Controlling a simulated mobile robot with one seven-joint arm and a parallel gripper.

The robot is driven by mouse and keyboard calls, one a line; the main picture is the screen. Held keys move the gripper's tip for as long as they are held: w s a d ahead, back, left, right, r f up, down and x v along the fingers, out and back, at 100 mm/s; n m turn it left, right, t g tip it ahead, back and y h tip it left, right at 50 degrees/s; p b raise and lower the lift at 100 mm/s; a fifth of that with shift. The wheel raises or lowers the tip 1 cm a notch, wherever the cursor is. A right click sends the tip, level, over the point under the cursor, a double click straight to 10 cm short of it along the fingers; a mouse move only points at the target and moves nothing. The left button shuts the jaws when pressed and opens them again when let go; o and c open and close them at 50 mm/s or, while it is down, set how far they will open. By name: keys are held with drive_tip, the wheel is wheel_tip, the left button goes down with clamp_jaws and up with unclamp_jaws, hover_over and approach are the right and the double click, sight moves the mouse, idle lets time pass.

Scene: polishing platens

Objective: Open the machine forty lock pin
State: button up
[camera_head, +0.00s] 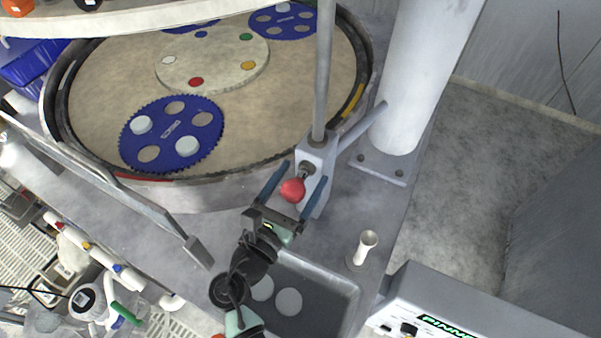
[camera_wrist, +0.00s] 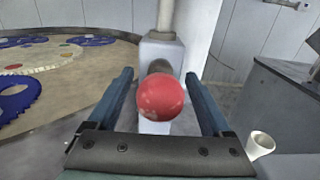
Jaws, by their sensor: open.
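The lock pin has a round red knob (camera_head: 292,190) on a short metal stem that goes into a grey block (camera_head: 318,160) at the foot of a vertical rod. The knob also shows large in the middle of the wrist view (camera_wrist: 160,97). My gripper (camera_head: 292,182) is open, with its two blue fingers on either side of the knob. In the wrist view a gap shows between the knob and each finger (camera_wrist: 162,88). Most of the stem is hidden behind the knob in the wrist view.
A round polishing platen (camera_head: 255,120) with blue toothed carriers (camera_head: 172,134) lies left of the block. A thick white column (camera_head: 415,80) stands to the right. A small white cup-like post (camera_head: 364,246), a grey tray (camera_head: 335,290) and a control box (camera_head: 440,310) are nearer the front.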

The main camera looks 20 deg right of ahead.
drive_tip(key=shift+w+d, duration=0.15)
drive_tip(key=shift+d, duration=0.05)
clamp_jaws()
idle(0.4)
